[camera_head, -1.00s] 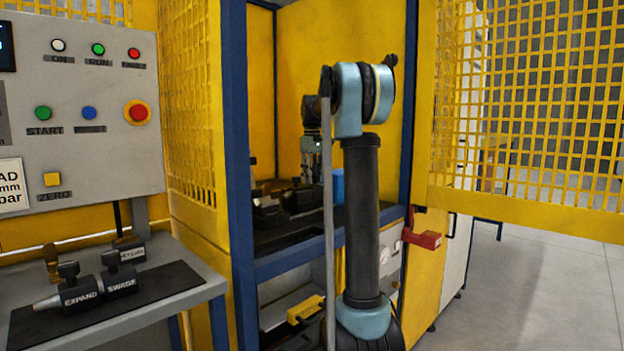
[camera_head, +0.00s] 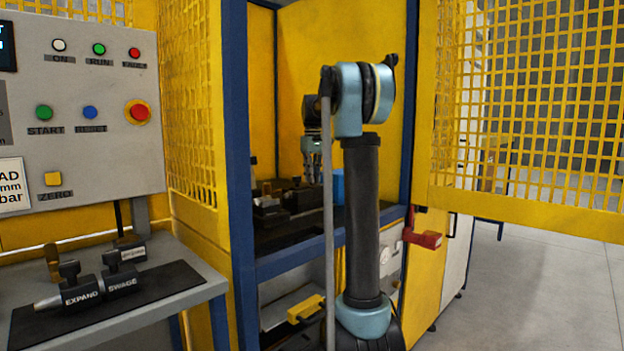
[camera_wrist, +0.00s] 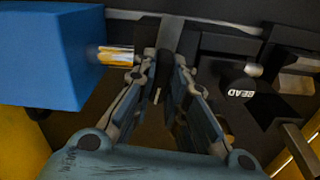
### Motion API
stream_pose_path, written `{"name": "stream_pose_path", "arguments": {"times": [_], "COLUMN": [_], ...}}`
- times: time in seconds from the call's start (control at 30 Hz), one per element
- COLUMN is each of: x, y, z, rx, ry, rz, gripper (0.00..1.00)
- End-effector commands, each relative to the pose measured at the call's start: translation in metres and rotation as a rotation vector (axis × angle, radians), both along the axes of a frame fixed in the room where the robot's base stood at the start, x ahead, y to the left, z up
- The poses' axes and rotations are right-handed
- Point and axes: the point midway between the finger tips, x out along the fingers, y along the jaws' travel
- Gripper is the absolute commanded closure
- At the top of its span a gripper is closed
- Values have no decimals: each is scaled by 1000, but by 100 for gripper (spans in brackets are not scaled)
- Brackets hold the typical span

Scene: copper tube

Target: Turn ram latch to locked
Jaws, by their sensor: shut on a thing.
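In the wrist view, my gripper (camera_wrist: 162,68) has its fingers closed around a dark upright piece (camera_wrist: 163,74), which appears to be the ram latch. The fingers hide much of it, so its exact position cannot be read. Left of it, a shiny silver and copper-coloured rod (camera_wrist: 116,55) runs out of a blue block (camera_wrist: 55,52). To the right sits a black tool marked BEAD (camera_wrist: 242,92). In the head view, my gripper (camera_head: 314,178) is small and points down inside the yellow enclosure, close to the blue block (camera_head: 338,186); the latch cannot be made out there.
A blue post (camera_head: 238,180) and yellow mesh frame the enclosure's opening. A control panel (camera_head: 95,110) stands at left, above a shelf with black EXPAND and SWAGE tools (camera_head: 80,290). A red handle (camera_head: 428,240) sticks out at right. Open floor lies at far right.

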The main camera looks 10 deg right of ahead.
Motion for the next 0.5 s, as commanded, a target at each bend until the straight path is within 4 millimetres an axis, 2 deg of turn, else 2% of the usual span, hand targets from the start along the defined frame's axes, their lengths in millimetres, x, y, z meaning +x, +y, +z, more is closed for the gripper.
{"name": "stream_pose_path", "arguments": {"times": [0.5], "x": [0], "y": [-1], "z": [0], "rx": [-2], "ry": [-1], "rz": [-465], "gripper": [100]}}
